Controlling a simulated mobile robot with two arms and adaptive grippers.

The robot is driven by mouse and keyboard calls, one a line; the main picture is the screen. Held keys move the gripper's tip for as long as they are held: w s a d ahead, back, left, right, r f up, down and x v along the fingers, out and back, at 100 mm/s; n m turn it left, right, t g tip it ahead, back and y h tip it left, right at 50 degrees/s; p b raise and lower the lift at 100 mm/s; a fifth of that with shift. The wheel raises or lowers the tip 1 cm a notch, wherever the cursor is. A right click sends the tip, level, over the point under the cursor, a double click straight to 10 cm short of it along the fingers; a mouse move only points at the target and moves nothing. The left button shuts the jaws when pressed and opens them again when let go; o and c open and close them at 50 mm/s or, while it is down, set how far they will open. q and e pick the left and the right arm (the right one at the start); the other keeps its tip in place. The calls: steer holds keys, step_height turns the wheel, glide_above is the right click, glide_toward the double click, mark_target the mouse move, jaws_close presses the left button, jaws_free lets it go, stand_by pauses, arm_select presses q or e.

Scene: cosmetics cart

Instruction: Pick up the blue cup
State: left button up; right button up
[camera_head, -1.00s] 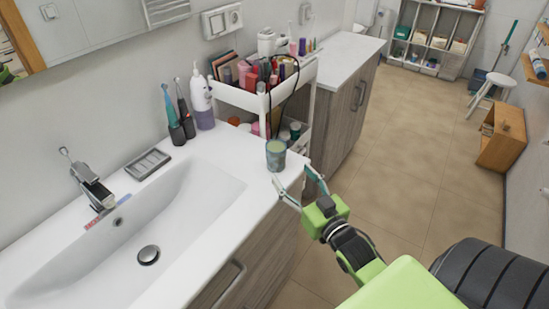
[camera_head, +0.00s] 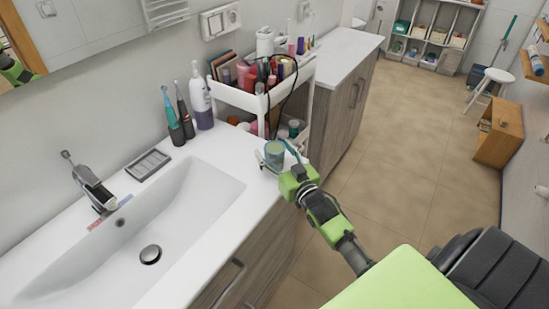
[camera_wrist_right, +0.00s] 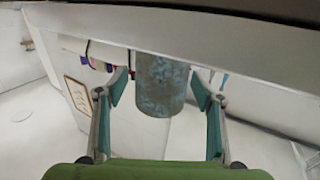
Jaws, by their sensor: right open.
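The blue cup (camera_head: 274,153), bluish-green and mottled, stands upright on the white washbasin counter at its right edge, beside the cart. My right gripper (camera_head: 276,158) is open, with one finger on each side of the cup. In the right wrist view the cup (camera_wrist_right: 162,84) shows between the two spread fingers of the right gripper (camera_wrist_right: 160,100), with a visible gap on either side. My left gripper is not in view.
A white cart (camera_head: 243,101) full of cosmetics stands close behind the cup. A white and purple bottle (camera_head: 201,103) and two electric toothbrushes (camera_head: 178,118) stand left of it. The sink basin (camera_head: 130,235) is at the front left.

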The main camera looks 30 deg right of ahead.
steer(key=shift+s, duration=0.1)
steer(key=c, duration=1.4)
steer(key=shift+r, duration=0.25)
steer(key=shift+r+b, duration=0.5)
steer(key=shift+r, duration=0.8)
steer(key=shift+s+a+r+b, duration=0.35)
steer(key=shift+s+r, duration=1.3)
steer(key=shift+s, duration=0.6)
steer(key=shift+s+a+r+b, duration=0.35)
steer(key=shift+s+r, duration=1.3)
steer(key=shift+s, duration=0.55)
steer(key=shift+s+a+r+b, duration=0.25)
steer(key=shift+s+a+r, duration=0.1)
steer(key=shift+s+r, duration=1.6)
steer(key=shift+s+f, duration=0.25)
steer(key=shift+s, duration=0.15)
